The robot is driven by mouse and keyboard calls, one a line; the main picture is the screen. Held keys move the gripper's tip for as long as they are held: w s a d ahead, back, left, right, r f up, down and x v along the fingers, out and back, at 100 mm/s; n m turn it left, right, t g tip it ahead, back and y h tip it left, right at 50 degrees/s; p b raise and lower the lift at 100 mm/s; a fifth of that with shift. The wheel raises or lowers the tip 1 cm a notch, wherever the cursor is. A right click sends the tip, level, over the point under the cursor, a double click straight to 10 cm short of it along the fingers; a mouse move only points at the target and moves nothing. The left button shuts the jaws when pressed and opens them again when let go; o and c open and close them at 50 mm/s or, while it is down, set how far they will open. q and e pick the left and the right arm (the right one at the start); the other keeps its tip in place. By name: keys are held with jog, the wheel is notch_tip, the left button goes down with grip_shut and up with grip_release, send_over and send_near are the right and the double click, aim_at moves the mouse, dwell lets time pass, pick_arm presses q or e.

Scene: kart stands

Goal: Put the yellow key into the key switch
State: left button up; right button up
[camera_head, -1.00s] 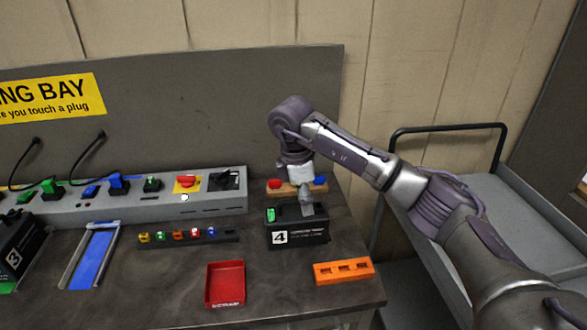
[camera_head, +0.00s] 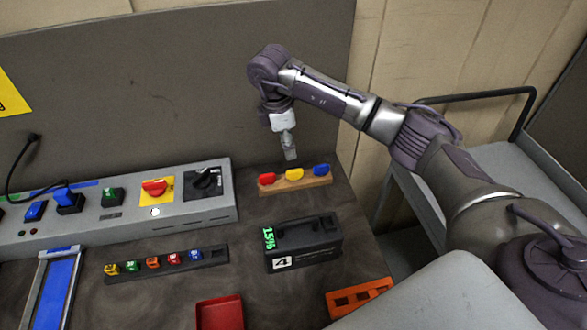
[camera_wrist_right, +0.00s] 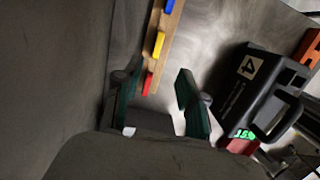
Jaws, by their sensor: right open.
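The yellow key (camera_head: 295,175) stands in the middle of a wooden rack (camera_head: 267,187), between a red key (camera_head: 267,179) and a blue key (camera_head: 321,170). My right gripper (camera_head: 291,156) is just above and behind the yellow key in the head view, apart from it. In the right wrist view its fingers (camera_wrist_right: 160,103) are spread and empty; the red key (camera_wrist_right: 148,83) shows between them and the yellow key (camera_wrist_right: 159,45) farther out. A black switch (camera_head: 203,183) sits at the right end of the grey console; I cannot tell whether it is the key switch. My left gripper is out of view.
A black battery pack (camera_head: 305,250) marked 4 stands in front of the rack. A red switch (camera_head: 155,187) on a yellow plate is on the console (camera_head: 190,217). A strip of coloured plugs (camera_head: 165,260), a red tray (camera_head: 220,312) and an orange holder (camera_head: 358,299) lie nearer.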

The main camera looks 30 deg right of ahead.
aim_at(295, 170)
jog(key=f, duration=0.4)
jog(key=shift+s+d+p, duration=0.15)
jog(key=shift+d+p, duration=0.15)
jog(key=shift+p, duration=0.05)
jog(key=shift+f, duration=0.2)
jog(key=f+p, duration=0.1)
jog(key=f, duration=0.1)
jog(key=d+f+p, duration=0.1)
jog(key=f, duration=0.1)
jog(key=shift+d+f, duration=0.1)
jog(key=shift+f, duration=0.25)
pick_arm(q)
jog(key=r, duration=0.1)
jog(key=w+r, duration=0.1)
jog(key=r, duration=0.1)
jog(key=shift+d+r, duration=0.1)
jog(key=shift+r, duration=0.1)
pick_arm(e)
jog(key=shift+f, duration=0.2)
grip_shut()
